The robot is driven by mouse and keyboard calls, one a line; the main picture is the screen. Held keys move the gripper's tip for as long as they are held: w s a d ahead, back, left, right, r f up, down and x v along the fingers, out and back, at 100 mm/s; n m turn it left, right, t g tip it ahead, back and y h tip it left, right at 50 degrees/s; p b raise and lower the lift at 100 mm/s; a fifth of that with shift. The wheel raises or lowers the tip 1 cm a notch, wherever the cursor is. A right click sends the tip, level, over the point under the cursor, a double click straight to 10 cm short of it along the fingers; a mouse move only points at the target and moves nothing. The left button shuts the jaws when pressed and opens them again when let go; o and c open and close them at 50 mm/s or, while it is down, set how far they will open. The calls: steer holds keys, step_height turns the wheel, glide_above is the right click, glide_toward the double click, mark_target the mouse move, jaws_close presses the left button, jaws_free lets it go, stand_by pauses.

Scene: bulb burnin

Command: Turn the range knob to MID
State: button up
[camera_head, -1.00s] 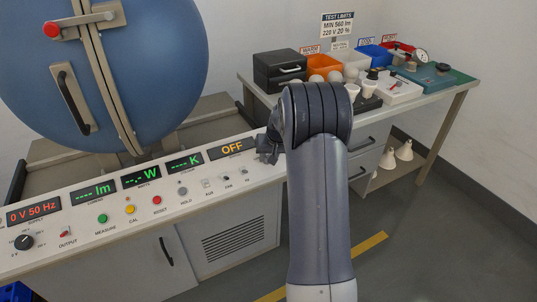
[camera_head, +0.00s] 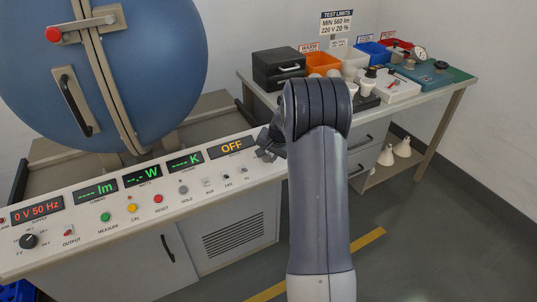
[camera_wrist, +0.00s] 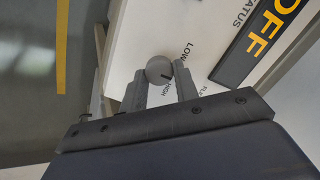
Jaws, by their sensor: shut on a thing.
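The range knob (camera_wrist: 159,69) is a small round grey knob on the white panel face, seen in the wrist view. The labels LOW and HIGH are printed beside it; no MID label can be read. A short dark mark on the knob's edge lies on the side near HIGH. My gripper (camera_wrist: 161,79) has one finger on each side of the knob and is shut on it. In the head view my gripper (camera_head: 268,146) is at the right end of the console, where the knob is hidden behind it.
The white console panel (camera_head: 120,233) carries displays, coloured buttons and switches; the status display (camera_head: 231,147) reads OFF. A large blue sphere (camera_head: 160,70) stands behind it. A side table (camera_head: 420,101) with bins and tools is at the back right.

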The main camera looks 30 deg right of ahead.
stand_by(0.3)
steer(key=o, duration=1)
steer(key=shift+c, duration=0.2)
steer(key=p+v, duration=0.1)
steer(key=v, duration=0.9)
steer(key=shift+s+r, duration=0.15)
steer(key=shift+r, duration=0.25)
steer(key=shift+f, duration=0.1)
steer(key=b+x, duration=0.1)
steer(key=x, duration=0.9)
steer(key=shift+f, duration=0.35)
steer(key=shift+r, duration=0.15)
